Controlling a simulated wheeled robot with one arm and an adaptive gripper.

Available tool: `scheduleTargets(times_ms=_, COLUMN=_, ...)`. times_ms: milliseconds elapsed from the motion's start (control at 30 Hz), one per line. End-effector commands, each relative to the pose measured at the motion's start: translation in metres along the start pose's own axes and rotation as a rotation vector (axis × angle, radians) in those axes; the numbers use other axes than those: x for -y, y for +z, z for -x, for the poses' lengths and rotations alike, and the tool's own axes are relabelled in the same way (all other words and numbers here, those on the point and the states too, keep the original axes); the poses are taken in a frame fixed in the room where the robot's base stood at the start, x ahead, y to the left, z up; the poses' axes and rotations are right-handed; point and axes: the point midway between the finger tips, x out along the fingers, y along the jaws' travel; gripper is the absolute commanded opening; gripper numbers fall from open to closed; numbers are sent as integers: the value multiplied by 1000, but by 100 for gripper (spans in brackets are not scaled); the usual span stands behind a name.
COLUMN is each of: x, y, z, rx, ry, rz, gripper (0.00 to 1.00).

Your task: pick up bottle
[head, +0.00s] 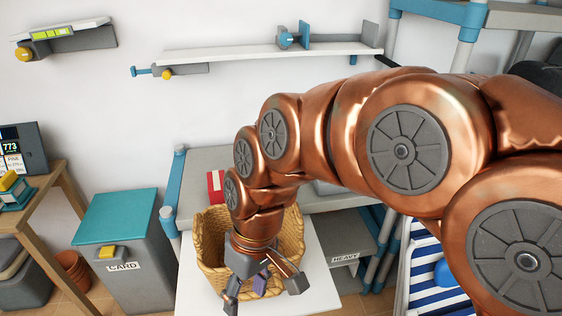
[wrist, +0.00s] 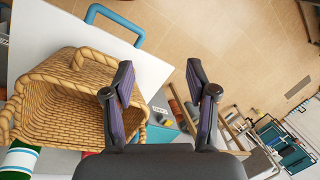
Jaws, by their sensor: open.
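I cannot make out a bottle for certain in either view. My gripper (head: 263,291) points down in front of the wicker basket (head: 207,252), over the white tabletop (head: 322,284). In the wrist view my gripper (wrist: 160,75) has its two fingers spread apart with nothing between them. There the basket (wrist: 62,105) is left of the fingers, and the left finger overlaps its edge in the picture. A green and white banded thing (wrist: 18,160) is partly cut off at the lower left; I cannot tell what it is. My arm hides part of the basket's inside.
A red item (head: 215,186) is behind the basket on the grey shelf unit. A teal-lidded bin (head: 118,217) marked CARD stands left of the table. A wooden desk (head: 66,185) is further left. A blue handle (wrist: 115,20) is at the white tabletop's edge. Tiled floor (wrist: 235,45) is open beyond.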

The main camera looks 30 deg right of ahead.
Motion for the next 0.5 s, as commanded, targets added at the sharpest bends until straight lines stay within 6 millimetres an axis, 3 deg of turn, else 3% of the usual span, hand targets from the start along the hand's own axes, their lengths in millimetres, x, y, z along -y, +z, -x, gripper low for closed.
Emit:
scheduleTargets(times_ms=100, x=9, y=-57, z=18, rx=-123, ry=-137, rz=137, gripper=57)
scheduleTargets(times_ms=267, x=3, y=-128, z=52, rx=-333, ry=-276, rz=292, gripper=57)
scheduleTargets(times_ms=367, x=-17, y=-170, z=78, rx=-491, ry=-327, rz=360, gripper=57)
scheduleTargets(times_ms=500, x=-65, y=-220, z=115, rx=-723, ry=-348, rz=417, gripper=57)
